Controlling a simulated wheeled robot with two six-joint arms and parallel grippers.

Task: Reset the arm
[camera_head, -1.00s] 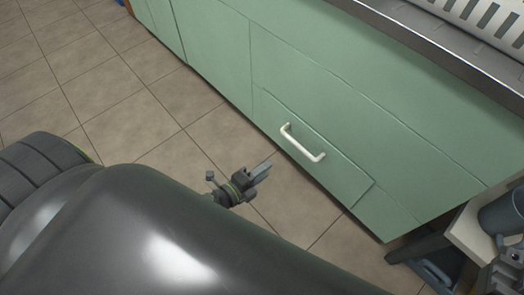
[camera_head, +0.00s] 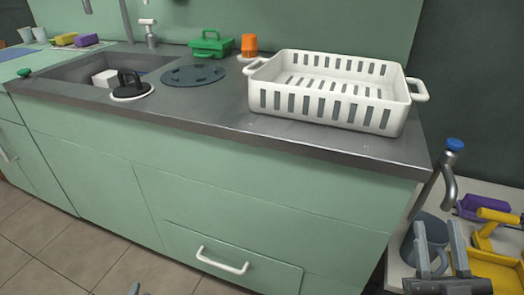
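My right gripper (camera_head: 440,232) is at the lower right, with its two grey fingers pointing up and a gap between them, so it is open. A grey mug (camera_head: 408,243) stands on the light side table right behind the fingers and is partly hidden by them. I cannot tell whether the fingers touch it. Of my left gripper (camera_head: 135,289) only small tips show at the bottom edge, below the green drawer front; its opening cannot be made out.
A white slotted basket (camera_head: 330,108) stands on the grey counter (camera_head: 215,112). The sink, a black-handled lid (camera_head: 130,92) and a green caddy (camera_head: 211,44) are to its left. A white drawer handle (camera_head: 222,262) sticks out below. Yellow (camera_head: 492,268) and purple (camera_head: 484,205) items lie at the right.

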